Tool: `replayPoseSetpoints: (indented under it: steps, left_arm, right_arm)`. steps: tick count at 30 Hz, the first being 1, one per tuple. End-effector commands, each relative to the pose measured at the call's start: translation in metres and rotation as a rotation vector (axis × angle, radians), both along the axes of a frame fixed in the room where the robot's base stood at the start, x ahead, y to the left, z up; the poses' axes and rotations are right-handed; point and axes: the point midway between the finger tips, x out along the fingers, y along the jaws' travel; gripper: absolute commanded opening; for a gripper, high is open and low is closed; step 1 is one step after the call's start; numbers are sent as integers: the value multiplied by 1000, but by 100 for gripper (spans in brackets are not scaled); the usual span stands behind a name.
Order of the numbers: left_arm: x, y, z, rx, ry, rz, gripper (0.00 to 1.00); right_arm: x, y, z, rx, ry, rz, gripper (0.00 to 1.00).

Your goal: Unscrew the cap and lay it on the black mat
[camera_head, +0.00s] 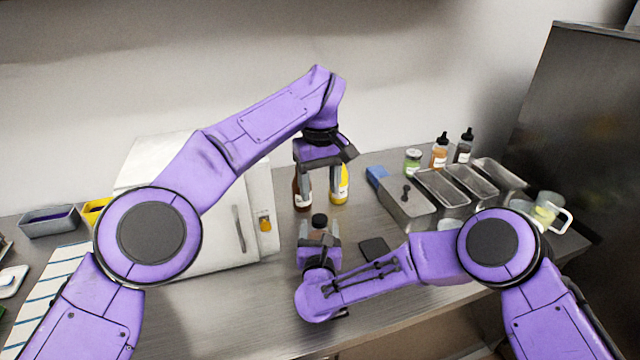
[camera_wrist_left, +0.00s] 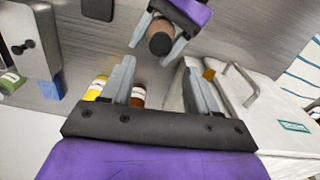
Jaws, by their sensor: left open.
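A bottle (camera_head: 317,234) with a dark cap (camera_head: 319,220) stands upright between the fingers of my right gripper (camera_head: 319,243), which looks closed around its body. The left wrist view shows the bottle's cap (camera_wrist_left: 160,43) from above, with the right fingers on both sides. My left gripper (camera_head: 320,192) is open and empty, pointing down above and behind the cap, apart from it. The black mat (camera_head: 374,250) lies bare on the counter to the right of the bottle; its edge shows in the left wrist view (camera_wrist_left: 97,8).
A red-brown bottle (camera_head: 302,195) and a yellow bottle (camera_head: 339,188) stand behind, close to my left fingers. A white freezer box (camera_head: 205,235) is on the left. Metal pans (camera_head: 440,190) and a blue-handled item (camera_head: 376,176) are on the right.

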Motion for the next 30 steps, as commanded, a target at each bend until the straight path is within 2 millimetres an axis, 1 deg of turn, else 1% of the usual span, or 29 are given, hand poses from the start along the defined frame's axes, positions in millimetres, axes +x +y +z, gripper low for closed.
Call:
replayPoseSetpoints:
  steps: [2, 5, 8, 12, 16, 21, 27, 29, 30]
  left_arm:
    - [0, 0, 0, 0, 0, -58, 60]
    - [0, 0, -8, 2, 3, -88, 60]
    - [0, 1, -24, 1, 5, -89, 60]
    - [0, 1, -51, 1, 3, -87, 60]
    - [0, 1, -70, 1, 2, -85, 60]
    - [0, 1, -80, 0, 0, -83, 60]
    - [0, 0, -80, 0, 0, -83, 60]
    - [0, 0, -80, 0, 0, -83, 40]
    - [0, 0, -80, 0, 0, -83, 27]
  right_arm:
    - [0, 0, 1, 1, -1, 0, 0]
    - [0, 0, 1, 1, -1, 0, 0]
    - [0, 0, 1, 1, -1, 0, 0]
    - [0, 0, 1, 1, -1, 0, 0]
    - [0, 0, 1, 1, -1, 0, 0]
    - [0, 0, 1, 1, -1, 0, 0]
    - [0, 0, 1, 1, -1, 0, 0]
    - [0, 0, 1, 1, -1, 0, 0]
    - [0, 0, 1, 1, -1, 0, 0]
